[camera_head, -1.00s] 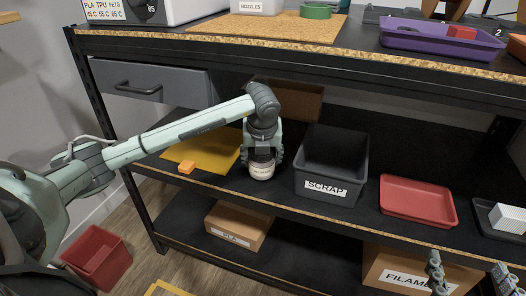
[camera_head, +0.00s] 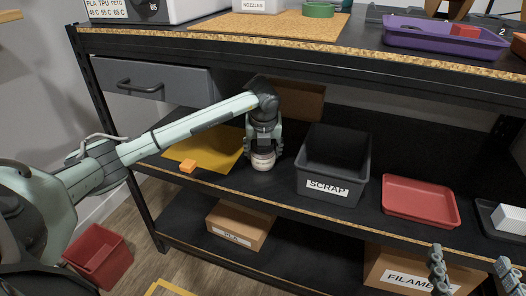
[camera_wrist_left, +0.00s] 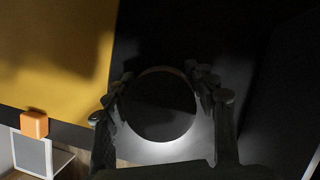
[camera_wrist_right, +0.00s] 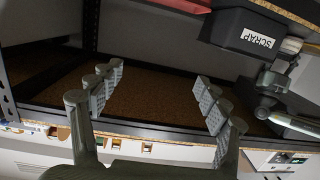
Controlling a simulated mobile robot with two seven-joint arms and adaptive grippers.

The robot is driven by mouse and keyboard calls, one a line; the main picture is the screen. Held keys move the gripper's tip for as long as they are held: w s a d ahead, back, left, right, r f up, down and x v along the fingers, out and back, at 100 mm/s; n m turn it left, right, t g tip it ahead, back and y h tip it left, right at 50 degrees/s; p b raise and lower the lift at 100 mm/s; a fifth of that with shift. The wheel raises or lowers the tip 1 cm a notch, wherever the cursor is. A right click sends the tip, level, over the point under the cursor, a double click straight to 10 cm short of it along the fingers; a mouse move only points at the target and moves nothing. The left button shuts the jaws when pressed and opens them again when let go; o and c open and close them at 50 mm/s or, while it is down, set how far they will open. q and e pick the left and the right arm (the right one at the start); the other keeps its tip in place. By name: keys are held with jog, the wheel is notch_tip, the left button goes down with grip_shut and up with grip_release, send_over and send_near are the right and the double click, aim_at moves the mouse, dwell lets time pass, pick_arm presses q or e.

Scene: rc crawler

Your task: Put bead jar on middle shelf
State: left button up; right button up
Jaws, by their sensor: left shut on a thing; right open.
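The bead jar (camera_head: 263,161) is a small pale round jar at the front of the middle shelf (camera_head: 285,186), between a yellow sheet and the SCRAP bin. My left gripper (camera_head: 263,150) points down and is shut on the jar from above. In the left wrist view the jar's dark round top (camera_wrist_left: 158,104) sits between the two fingers. I cannot tell whether the jar's base touches the shelf. My right gripper (camera_head: 468,272) is open and empty at the lower right, in front of the lower shelf. Its spread fingers show in the right wrist view (camera_wrist_right: 155,110).
The dark SCRAP bin (camera_head: 361,172) stands just right of the jar. A red tray (camera_head: 420,203) lies further right. A yellow sheet (camera_head: 215,148) and an orange cube (camera_head: 188,166) lie to the left. The drawer (camera_head: 150,90) and worktop (camera_head: 300,48) are above.

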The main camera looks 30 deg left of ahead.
pick_arm(q)
jog(key=o, duration=1.2)
jog(key=shift+o, duration=0.2)
pick_arm(e)
jog(key=shift+w+a+r, duration=0.1)
jog(key=shift+a+r, duration=0.05)
jog(key=shift+r, duration=0.3)
